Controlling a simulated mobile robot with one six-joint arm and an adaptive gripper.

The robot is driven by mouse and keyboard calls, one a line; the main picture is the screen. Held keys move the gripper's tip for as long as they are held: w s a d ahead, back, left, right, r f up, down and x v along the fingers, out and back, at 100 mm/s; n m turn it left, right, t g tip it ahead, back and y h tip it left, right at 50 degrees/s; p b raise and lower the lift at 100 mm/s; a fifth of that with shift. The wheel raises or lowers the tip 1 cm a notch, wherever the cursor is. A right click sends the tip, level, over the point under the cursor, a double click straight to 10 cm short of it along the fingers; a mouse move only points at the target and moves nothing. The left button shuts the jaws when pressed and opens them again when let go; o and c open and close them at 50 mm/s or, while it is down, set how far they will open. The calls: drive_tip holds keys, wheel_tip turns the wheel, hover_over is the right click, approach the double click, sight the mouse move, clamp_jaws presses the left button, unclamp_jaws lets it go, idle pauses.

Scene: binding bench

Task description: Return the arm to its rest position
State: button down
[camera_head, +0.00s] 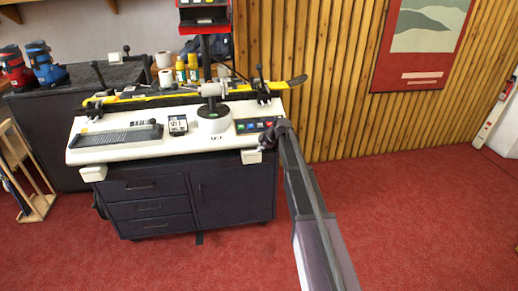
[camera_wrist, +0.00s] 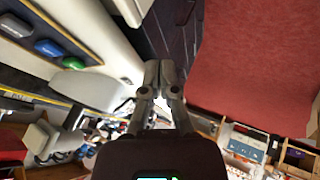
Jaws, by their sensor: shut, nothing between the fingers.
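My gripper (camera_wrist: 160,82) is shut and empty in the wrist view, with its two fingertips together. In the head view my arm reaches up from the bottom right to the right end of the white-topped bench (camera_head: 105,150). My gripper (camera_head: 268,138) shows there small and dark near the bench's front right corner. I cannot tell from these views whether it touches the bench. In the wrist view the bench's pale edge (camera_wrist: 105,30) lies to the left of the fingers.
A yellow ski (camera_head: 150,98) lies clamped along the bench, beside a post with a red device (camera_head: 204,12). A grey tray (camera_head: 118,138) and small display (camera_head: 178,124) sit on the top. Coloured buttons (camera_head: 253,126) are near my gripper. Red floor (camera_head: 420,210) is clear at right.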

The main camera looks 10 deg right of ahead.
idle(0.3)
drive_tip(key=s+a+f+m+g+h, duration=0.1)
drive_tip(key=s+f+m+g+h, duration=0.15)
drive_tip(key=s+m, duration=1.1)
drive_tip(key=s+a+f+m+g+h, duration=0.1)
drive_tip(key=s+m+g+h, duration=0.15)
drive_tip(key=s, duration=2.25)
wheel_tip(320, 180, up, 17)
drive_tip(key=p, duration=1.6)
drive_tip(key=shift+s+f+m+g+p, duration=0.2)
drive_tip(key=shift+s+m+g+p, duration=0.1)
drive_tip(key=shift+m+g+p, duration=0.1)
